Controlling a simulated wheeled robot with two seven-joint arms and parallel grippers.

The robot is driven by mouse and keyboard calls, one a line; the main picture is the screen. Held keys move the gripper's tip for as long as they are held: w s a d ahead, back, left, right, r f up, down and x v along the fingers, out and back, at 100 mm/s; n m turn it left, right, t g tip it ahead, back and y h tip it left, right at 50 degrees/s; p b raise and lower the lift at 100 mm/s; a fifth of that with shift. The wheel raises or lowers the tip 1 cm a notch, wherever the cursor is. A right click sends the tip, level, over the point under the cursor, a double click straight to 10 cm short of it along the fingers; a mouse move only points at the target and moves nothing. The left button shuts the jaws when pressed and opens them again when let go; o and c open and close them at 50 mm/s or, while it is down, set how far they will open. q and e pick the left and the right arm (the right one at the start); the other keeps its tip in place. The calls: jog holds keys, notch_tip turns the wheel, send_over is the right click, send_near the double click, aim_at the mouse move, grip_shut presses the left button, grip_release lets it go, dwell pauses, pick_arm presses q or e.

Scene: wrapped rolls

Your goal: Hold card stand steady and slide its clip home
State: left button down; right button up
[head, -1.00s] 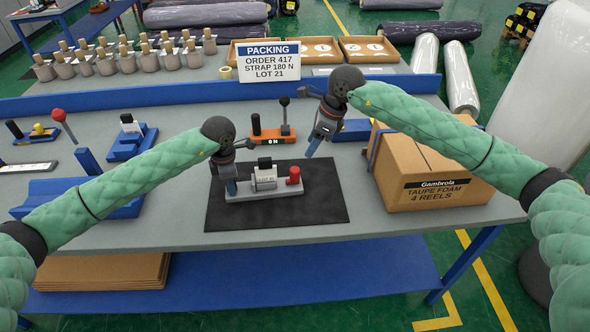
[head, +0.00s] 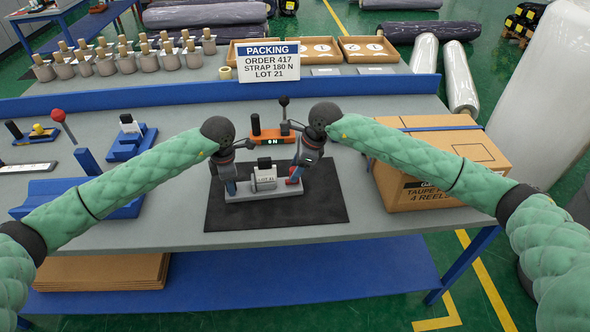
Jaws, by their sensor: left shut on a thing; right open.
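The card stand (head: 262,193) is a light grey base lying on a black mat (head: 330,208). A small card reading LOT 21 (head: 265,181) stands at its middle with a dark piece (head: 264,164) above. The red clip (head: 293,181) at the stand's right end is mostly hidden behind my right gripper. My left gripper (head: 230,188) is shut on the left end of the card stand. My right gripper (head: 296,181) is open, its fingers down at the red clip; I cannot tell whether they touch it.
An orange device with a lever (head: 271,135) stands just behind the mat. A cardboard box (head: 440,165) is close on the right. Blue fixtures (head: 128,142) stand at the left. A PACKING sign (head: 268,62) is at the back. The mat's front is clear.

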jog(key=shift+a+f, duration=0.25)
jog(key=shift+f, duration=0.35)
grip_shut()
jog(key=shift+a, duration=1.1)
grip_release()
jog(key=v, duration=1.2)
